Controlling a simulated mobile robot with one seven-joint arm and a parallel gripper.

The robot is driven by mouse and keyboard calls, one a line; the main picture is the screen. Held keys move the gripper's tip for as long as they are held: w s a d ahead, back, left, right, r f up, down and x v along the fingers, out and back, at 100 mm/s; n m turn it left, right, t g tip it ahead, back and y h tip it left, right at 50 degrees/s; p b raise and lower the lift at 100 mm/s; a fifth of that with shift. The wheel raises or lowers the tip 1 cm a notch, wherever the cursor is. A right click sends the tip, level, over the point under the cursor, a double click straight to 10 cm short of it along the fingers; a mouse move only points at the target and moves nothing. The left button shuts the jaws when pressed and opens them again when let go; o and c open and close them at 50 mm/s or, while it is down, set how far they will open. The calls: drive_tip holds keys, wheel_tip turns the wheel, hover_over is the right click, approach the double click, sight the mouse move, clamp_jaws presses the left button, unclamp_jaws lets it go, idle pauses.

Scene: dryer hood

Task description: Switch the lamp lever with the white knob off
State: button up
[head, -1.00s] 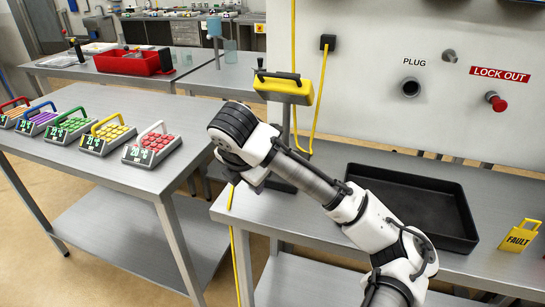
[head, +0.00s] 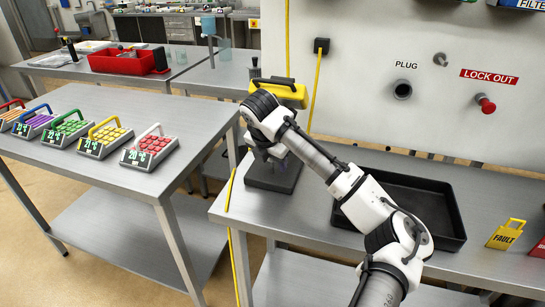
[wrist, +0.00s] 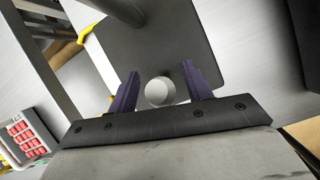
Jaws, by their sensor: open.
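The white round knob (wrist: 159,91) shows in the wrist view between the two purple fingers of my gripper (wrist: 160,76). The fingers are open, one on each side of the knob; I cannot tell whether either touches it. The lever's shaft is hidden behind the knob. The yellow lamp (head: 290,95) with a dark top handle is on a stand in the head view, partly covered by my arm. Its dark base plate (head: 285,182) rests on the bench, and shows behind the knob in the wrist view (wrist: 190,45). In the head view my gripper is mostly hidden, just above the base.
A black tray (head: 455,240) lies on the bench (head: 310,220) right of the base. The wall panel (head: 380,125) rises behind. A yellow cable (head: 231,215) hangs at the bench's left edge. Several keypads (head: 150,152) stand on the left table (head: 180,110).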

drive_tip(key=shift+f, duration=0.2)
clamp_jaws()
drive_tip(key=shift+w, duration=0.1)
